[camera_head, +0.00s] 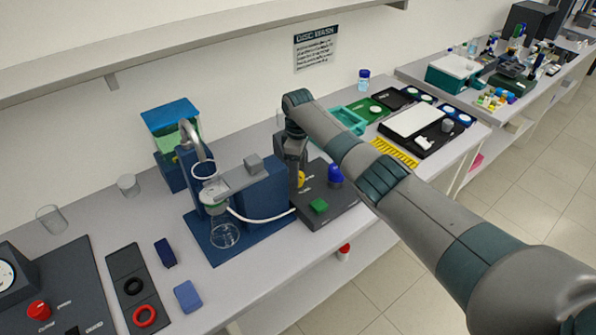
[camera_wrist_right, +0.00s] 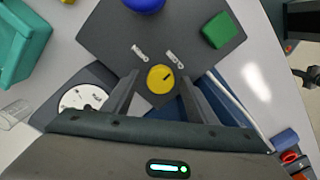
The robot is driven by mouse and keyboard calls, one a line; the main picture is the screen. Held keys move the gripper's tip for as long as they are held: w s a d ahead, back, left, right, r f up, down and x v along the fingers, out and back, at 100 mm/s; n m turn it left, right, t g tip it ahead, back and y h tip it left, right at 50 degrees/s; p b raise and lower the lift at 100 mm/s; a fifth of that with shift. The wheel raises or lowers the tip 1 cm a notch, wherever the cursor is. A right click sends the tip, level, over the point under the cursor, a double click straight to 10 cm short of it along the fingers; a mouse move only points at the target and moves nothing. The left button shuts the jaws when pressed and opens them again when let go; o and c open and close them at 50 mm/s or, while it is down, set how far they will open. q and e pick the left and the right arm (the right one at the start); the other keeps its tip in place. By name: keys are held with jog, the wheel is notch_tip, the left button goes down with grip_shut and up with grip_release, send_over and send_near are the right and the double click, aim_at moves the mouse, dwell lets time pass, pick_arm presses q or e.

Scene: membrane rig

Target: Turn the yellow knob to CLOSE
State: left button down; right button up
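The yellow knob (camera_head: 301,178) sits on a dark control panel (camera_head: 345,208) and is partly hidden by my right gripper (camera_head: 296,187) in the head view. In the right wrist view the round yellow knob (camera_wrist_right: 160,79) shows a short dark mark. My left gripper is not in view.
A blue knob (camera_head: 335,174) and a green button (camera_head: 319,206) stand on the same panel. To the left is a blue filtration stand (camera_head: 262,200) with a glass flask (camera_head: 225,234) and a white tube (camera_head: 262,219). A white tray (camera_head: 411,120) lies farther right.

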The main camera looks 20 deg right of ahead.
notch_tip(320, 180, up, 17)
jog(key=b, duration=0.4)
jog(key=shift+r+b, duration=0.2)
jog(key=shift+b, duration=0.15)
jog(key=shift+s+f, duration=0.1)
jog(key=shift+f, duration=0.05)
dwell(0.4)
